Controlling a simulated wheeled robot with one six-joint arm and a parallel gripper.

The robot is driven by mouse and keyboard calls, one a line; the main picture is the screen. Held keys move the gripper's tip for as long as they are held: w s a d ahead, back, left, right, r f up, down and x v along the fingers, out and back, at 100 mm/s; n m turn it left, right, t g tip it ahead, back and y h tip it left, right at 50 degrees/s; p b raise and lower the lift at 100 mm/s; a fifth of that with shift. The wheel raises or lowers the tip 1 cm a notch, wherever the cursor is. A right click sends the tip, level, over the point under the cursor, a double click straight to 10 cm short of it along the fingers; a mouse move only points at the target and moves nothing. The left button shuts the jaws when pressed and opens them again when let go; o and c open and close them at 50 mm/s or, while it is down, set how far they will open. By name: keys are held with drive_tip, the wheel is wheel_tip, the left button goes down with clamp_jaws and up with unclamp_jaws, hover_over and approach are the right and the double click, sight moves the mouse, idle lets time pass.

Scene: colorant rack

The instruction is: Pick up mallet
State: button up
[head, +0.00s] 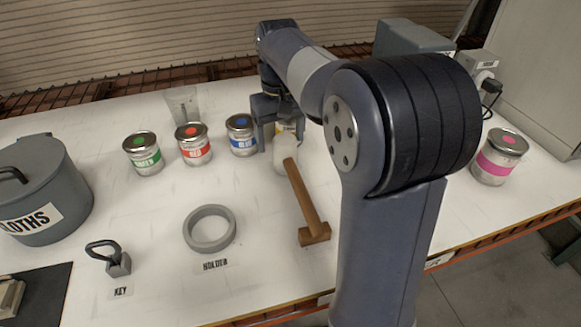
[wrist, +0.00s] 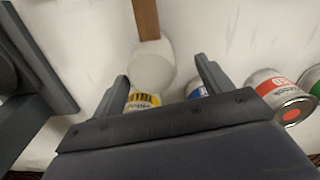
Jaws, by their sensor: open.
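The mallet (head: 303,196) lies on the white table with its brown wooden handle running away from me. A wooden crosspiece is at its near end, and a pale, rounded white part is at its far end. In the wrist view the handle (wrist: 147,18) meets this white part (wrist: 151,62). My gripper (head: 281,138) is open over the white end, pointing down. In the wrist view its two fingers (wrist: 162,70) stand on either side of the white part, with a gap visible. I cannot tell whether either finger touches it.
A yellow-labelled can (wrist: 142,101) stands close behind the white part, and a blue can (head: 241,134) is just left of my gripper. Red (head: 194,144) and green (head: 144,153) cans stand farther left. A grey holder ring (head: 210,229) lies left of the handle. A pink can (head: 499,157) is far right.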

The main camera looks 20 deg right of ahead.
sight(286, 155)
drive_tip(key=f, duration=0.5)
drive_tip(key=shift+s+d+f+b, duration=0.25)
drive_tip(key=shift+s+d+b, duration=0.1)
drive_tip(key=shift+s+d, duration=0.05)
drive_tip(key=shift+c, duration=0.2)
drive_tip(key=c, duration=1.1)
drive_tip(key=shift+r, duration=0.1)
wheel_tip(286, 155, up, 10)
drive_tip(key=shift+f+p, duration=0.1)
drive_tip(key=shift+p, duration=0.65)
